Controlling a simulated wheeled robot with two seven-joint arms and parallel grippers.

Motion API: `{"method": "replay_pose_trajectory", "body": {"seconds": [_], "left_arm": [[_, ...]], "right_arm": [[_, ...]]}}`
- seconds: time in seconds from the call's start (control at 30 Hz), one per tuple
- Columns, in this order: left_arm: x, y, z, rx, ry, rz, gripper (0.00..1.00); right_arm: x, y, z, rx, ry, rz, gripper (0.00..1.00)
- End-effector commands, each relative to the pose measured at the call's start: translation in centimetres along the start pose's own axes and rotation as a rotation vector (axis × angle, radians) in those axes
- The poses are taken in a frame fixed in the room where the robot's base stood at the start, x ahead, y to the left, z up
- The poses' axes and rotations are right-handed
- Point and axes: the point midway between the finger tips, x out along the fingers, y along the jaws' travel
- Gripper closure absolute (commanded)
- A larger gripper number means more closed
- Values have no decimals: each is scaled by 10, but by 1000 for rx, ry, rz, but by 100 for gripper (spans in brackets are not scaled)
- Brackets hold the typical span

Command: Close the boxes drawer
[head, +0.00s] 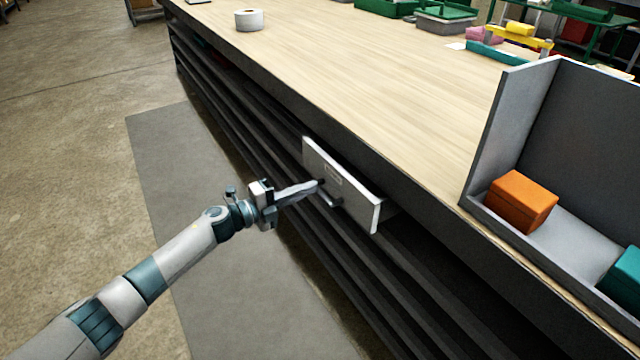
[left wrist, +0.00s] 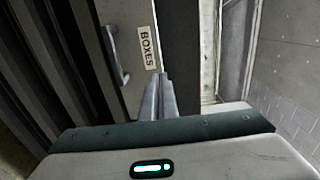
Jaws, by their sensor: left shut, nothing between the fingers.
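The boxes drawer (head: 351,196) is a light grey front with a bar handle (head: 329,195) and a small label, under the bench top. In the head view it stands out from the bench side, so it is partly open. In the left wrist view the drawer front (left wrist: 122,62) carries a label reading BOXES (left wrist: 148,47). My left gripper (head: 318,186) is shut and empty, its fingertips at the drawer front near the handle; whether they touch it I cannot tell. In the left wrist view its fingers (left wrist: 158,92) point at the front just below the label. My right gripper is not in view.
The wooden bench top (head: 340,75) runs above the drawer, with dark shelves below. A grey open bin (head: 482,200) with an orange box (head: 520,203) stands at the right edge. A white tape roll (head: 249,20) is at the far end. The floor mat (head: 190,190) is clear.

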Motion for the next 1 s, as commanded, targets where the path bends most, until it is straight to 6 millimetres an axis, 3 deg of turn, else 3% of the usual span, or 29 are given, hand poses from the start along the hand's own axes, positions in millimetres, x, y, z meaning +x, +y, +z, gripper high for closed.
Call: {"method": "replay_pose_trajectory", "body": {"seconds": [0.1,0.3,0.5,0.77,0.83,1.0], "left_arm": [[-24,1,-1,0,0,2,100],[-52,1,-1,-1,1,1,100],[-64,0,-1,0,1,0,100],[-64,0,-1,0,1,0,100],[-64,0,-1,0,1,0,90],[-67,5,-5,28,1,0,50]], "right_arm": [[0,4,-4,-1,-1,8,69],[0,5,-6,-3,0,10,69],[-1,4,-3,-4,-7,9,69],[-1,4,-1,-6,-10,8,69],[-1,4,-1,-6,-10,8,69],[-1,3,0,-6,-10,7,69]]}}
